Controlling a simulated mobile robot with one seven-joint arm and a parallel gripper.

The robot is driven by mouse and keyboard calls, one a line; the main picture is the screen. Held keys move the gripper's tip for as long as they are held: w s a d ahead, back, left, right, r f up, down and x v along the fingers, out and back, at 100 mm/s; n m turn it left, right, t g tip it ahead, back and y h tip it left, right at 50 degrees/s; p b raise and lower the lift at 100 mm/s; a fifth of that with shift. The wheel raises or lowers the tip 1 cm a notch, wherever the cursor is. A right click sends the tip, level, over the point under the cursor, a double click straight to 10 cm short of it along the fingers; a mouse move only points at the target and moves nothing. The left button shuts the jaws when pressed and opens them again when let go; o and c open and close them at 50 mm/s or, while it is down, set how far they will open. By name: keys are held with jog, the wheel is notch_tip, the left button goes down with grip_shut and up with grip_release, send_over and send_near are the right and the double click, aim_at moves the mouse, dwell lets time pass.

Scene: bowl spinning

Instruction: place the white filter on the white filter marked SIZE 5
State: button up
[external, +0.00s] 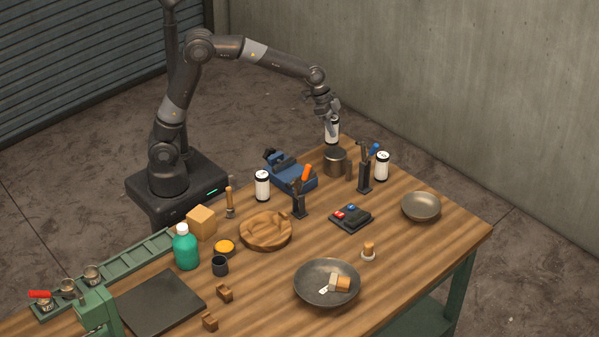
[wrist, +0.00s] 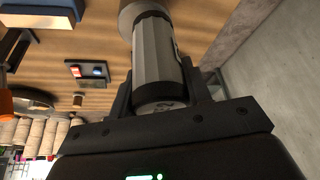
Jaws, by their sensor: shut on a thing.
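My gripper (external: 331,110) is shut on a white filter (external: 332,131) with dark ends and holds it upright over a metal cylinder (external: 335,163) at the back of the table. In the wrist view the held filter (wrist: 153,50) sits between the two fingers (wrist: 154,88), with a mark on its near end that I cannot read for sure. I cannot tell whether its far end touches the cylinder. Two more white filters with dark ends stand upright, one left of the blue vise (external: 262,185) and one at the back right (external: 382,166). Their size marks are too small to read.
A tool holder with a blue-handled tool (external: 365,178) stands between the cylinder and the right filter. A blue vise (external: 291,172) is left of the cylinder. A black button box (external: 350,217), a wooden tray (external: 266,231) and metal bowls (external: 327,284) lie nearer the front.

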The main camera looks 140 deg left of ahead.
jog(key=w+d+r, duration=0.2)
jog(key=d+r, duration=0.4)
jog(key=d, duration=0.5)
jog(key=s+d+r, duration=0.2)
jog(key=s+d, duration=0.1)
jog(key=d, duration=1.2)
jog(key=s+d+r, duration=0.3)
jog(key=d, duration=1.2)
send_over(264, 175)
jog(key=shift+f, duration=5.55)
jog(key=shift+f, duration=0.15)
jog(key=o, duration=1)
